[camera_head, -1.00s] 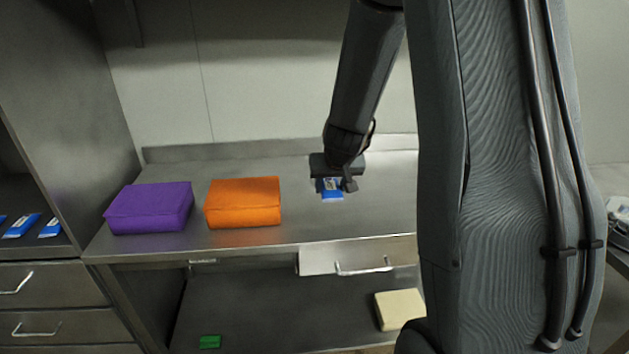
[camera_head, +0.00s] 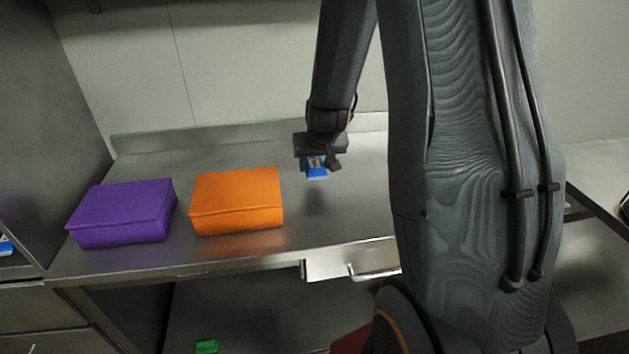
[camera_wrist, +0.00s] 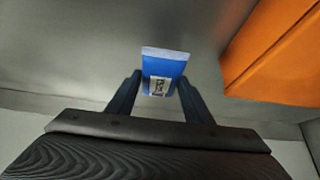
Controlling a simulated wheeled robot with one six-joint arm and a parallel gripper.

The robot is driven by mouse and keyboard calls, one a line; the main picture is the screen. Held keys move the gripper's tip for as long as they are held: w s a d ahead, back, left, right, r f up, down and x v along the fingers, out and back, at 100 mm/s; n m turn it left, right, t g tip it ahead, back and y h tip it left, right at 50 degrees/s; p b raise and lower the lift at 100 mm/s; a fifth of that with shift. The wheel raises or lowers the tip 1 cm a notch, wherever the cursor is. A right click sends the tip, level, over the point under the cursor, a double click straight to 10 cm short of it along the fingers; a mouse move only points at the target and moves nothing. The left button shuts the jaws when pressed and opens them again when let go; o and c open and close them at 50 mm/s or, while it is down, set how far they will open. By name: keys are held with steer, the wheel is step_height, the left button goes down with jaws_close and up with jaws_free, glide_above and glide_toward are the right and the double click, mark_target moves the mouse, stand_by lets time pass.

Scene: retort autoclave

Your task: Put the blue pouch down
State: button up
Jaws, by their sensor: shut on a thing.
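The blue pouch (camera_head: 317,174) has a pale edge and a small printed label. My gripper (camera_head: 318,158) is shut on it and holds it above the steel counter (camera_head: 345,215), with a dark shadow on the counter below it. In the wrist view the pouch (camera_wrist: 163,68) sits between the two dark fingers of my gripper (camera_wrist: 160,90), its pale end pointing away from the palm. The gripper hides part of the pouch in the head view.
An orange box (camera_head: 237,202) stands on the counter left of my gripper, and a purple box (camera_head: 122,212) stands further left. A drawer with a handle (camera_head: 375,272) is under the counter's front edge. A green item (camera_head: 207,346) lies on the lower shelf. The counter below the pouch is clear.

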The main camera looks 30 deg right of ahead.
mark_target(315, 187)
steer(key=shift+f+p, duration=0.5)
steer(key=shift+f, duration=1.9)
steer(key=shift+f, duration=0.2)
steer(key=o, duration=1.1)
steer(key=shift+r, duration=0.1)
